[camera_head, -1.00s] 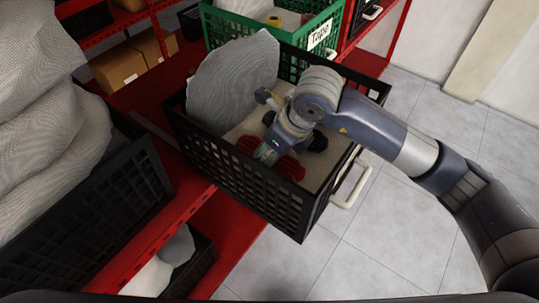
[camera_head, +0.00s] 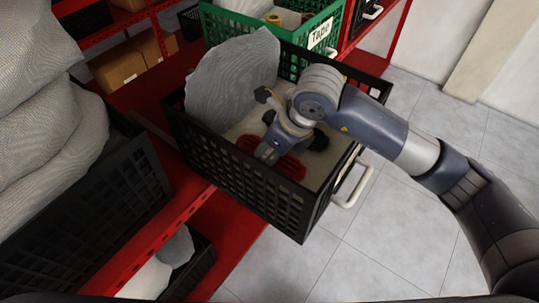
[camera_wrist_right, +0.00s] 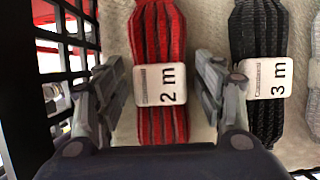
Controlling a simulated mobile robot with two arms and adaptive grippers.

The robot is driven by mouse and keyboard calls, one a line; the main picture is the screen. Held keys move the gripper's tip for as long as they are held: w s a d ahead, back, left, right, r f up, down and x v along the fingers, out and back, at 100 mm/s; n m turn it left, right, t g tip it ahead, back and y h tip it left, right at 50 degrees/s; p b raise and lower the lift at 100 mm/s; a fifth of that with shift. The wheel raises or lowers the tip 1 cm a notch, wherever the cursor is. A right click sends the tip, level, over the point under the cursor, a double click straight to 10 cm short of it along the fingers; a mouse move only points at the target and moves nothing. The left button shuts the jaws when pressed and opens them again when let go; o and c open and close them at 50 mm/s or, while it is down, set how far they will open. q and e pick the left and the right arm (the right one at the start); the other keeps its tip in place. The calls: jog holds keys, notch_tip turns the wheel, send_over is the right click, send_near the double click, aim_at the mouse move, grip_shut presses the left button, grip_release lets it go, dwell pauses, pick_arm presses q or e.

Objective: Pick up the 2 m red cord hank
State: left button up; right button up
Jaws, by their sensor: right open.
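The red cord hank lies in a black crate (camera_head: 240,182). In the head view a part of the red hank (camera_head: 290,167) shows beside my right gripper (camera_head: 268,153). In the right wrist view the red hank (camera_wrist_right: 158,50) has a white band marked "2 m". My right gripper (camera_wrist_right: 165,100) is open, with one finger on each side of the hank near its label. Gaps show between the hank and both fingers. A black hank (camera_wrist_right: 258,50) with a "3 m" label lies just right of the right finger. My left gripper is not in view.
A grey cloth-like sheet (camera_head: 232,75) stands at the crate's back left. The crate's slatted wall (camera_wrist_right: 70,60) is close to the left finger. A green crate marked "Tape" (camera_head: 275,65) stands behind. Open floor (camera_head: 370,250) lies to the right.

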jog(key=c, duration=1.2)
jog(key=shift+o, duration=0.2)
